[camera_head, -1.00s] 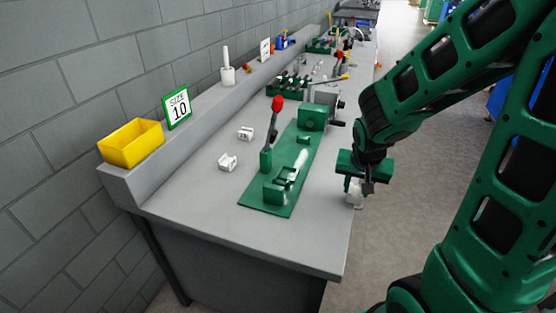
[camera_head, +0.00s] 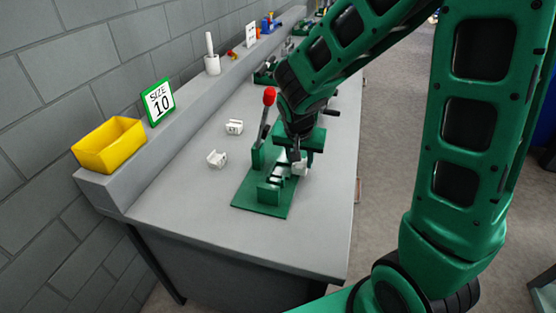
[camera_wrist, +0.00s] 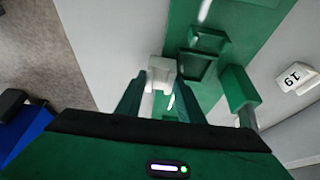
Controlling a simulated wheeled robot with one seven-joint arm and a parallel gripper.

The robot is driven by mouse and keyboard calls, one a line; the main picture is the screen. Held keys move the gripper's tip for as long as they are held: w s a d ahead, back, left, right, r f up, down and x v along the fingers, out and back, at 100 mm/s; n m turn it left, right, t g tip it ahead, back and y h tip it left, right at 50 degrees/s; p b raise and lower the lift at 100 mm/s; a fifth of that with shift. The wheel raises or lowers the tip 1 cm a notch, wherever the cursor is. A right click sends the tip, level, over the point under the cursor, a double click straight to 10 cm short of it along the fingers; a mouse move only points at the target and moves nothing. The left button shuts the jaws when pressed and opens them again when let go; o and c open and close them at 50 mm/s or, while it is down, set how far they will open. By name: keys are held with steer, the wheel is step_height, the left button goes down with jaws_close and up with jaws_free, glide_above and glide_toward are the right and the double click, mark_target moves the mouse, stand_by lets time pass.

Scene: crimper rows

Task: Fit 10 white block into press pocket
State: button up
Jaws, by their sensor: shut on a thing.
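My gripper (camera_wrist: 158,100) is shut on a white block (camera_wrist: 161,72). No number can be read on the block's visible face. In the head view my gripper (camera_head: 299,163) and the held block (camera_head: 301,169) are over the right side of the green press (camera_head: 251,197), which has a red-knobbed lever (camera_head: 269,98). In the wrist view a dark rectangular pocket (camera_wrist: 196,67) in the press lies just right of the held block. The block looks apart from the pocket, but its height above the press is unclear. My arm hides the press's far part.
Two loose white blocks lie on the bench left of the press, one nearer (camera_head: 217,159) and one farther (camera_head: 234,127). One shows "19" in the wrist view (camera_wrist: 297,78). A yellow bin (camera_head: 109,146) and a "SIZE 10" sign (camera_head: 158,101) stand on the ledge.

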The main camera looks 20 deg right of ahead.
steer(key=shift+w+a, duration=0.75)
steer(key=shift+a, duration=0.25)
steer(key=shift+w+a, duration=0.85)
steer(key=shift+a, duration=0.3)
steer(key=shift+w+a+f, duration=0.15)
steer(key=shift+a+f, duration=0.05)
steer(key=shift+f, duration=0.45)
steer(key=shift+c, duration=0.5)
steer(key=shift+f, duration=0.1)
jaws_close()
steer(key=o, duration=1.2)
jaws_free()
steer(key=shift+f, duration=0.1)
steer(key=shift+a+r, duration=0.1)
steer(key=shift+r, duration=0.45)
steer(key=v, duration=1.1)
